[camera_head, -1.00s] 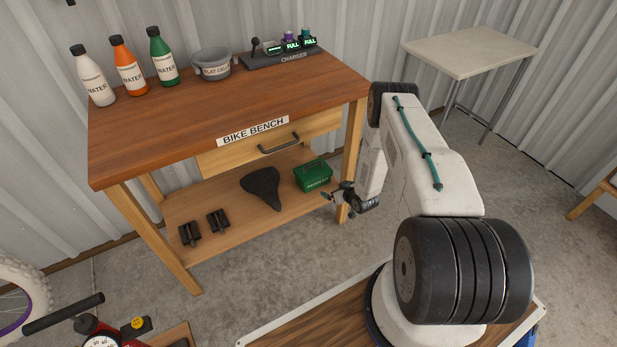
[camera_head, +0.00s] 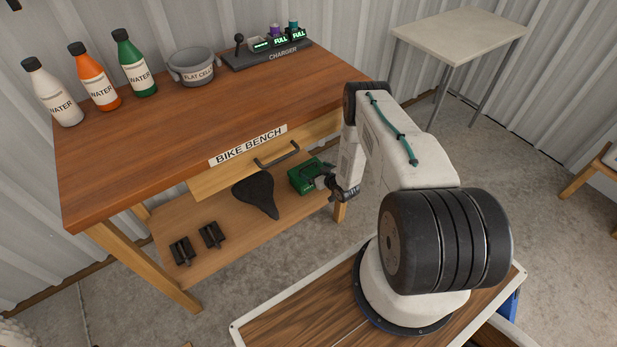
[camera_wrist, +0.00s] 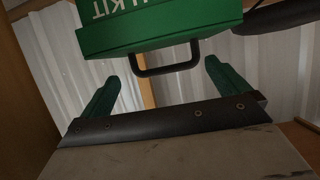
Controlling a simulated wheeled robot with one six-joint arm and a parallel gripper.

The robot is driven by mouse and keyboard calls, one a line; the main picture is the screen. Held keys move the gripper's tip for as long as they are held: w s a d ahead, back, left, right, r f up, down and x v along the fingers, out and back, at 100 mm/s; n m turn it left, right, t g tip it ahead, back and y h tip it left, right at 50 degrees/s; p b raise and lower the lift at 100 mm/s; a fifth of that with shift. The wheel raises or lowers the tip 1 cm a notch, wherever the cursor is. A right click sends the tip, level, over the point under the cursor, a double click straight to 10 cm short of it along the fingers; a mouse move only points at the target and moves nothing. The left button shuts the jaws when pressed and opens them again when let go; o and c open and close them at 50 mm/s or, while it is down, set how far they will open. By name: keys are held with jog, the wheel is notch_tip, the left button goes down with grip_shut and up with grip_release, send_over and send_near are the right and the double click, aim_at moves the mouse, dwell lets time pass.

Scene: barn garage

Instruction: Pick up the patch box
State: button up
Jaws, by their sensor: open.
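The patch box is a small green box (camera_head: 304,177) with a handle, on the lower shelf of the bike bench, at its right end. In the wrist view the box (camera_wrist: 160,22) fills the top, with white lettering upside down and its dark handle (camera_wrist: 166,70) towards me. My gripper (camera_wrist: 172,62) is open, with one green finger on each side of the handle's span. The handle's outer bar lies between the fingertips, and nothing is clamped. In the head view my gripper (camera_head: 324,182) is beside the box's right side and partly hides it.
A black saddle (camera_head: 257,193) lies left of the box, and two pedals (camera_head: 196,243) lie farther left on the shelf (camera_head: 225,235). The drawer with its handle (camera_head: 277,155) and the benchtop (camera_head: 190,128) overhang the shelf. A bench leg (camera_head: 340,212) stands near my arm.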

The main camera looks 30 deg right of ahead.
jog(key=x, duration=0.5)
jog(key=shift+w+a, duration=0.3)
jog(key=shift+a, duration=0.1)
jog(key=shift+r, duration=0.1)
jog(key=c, duration=0.9)
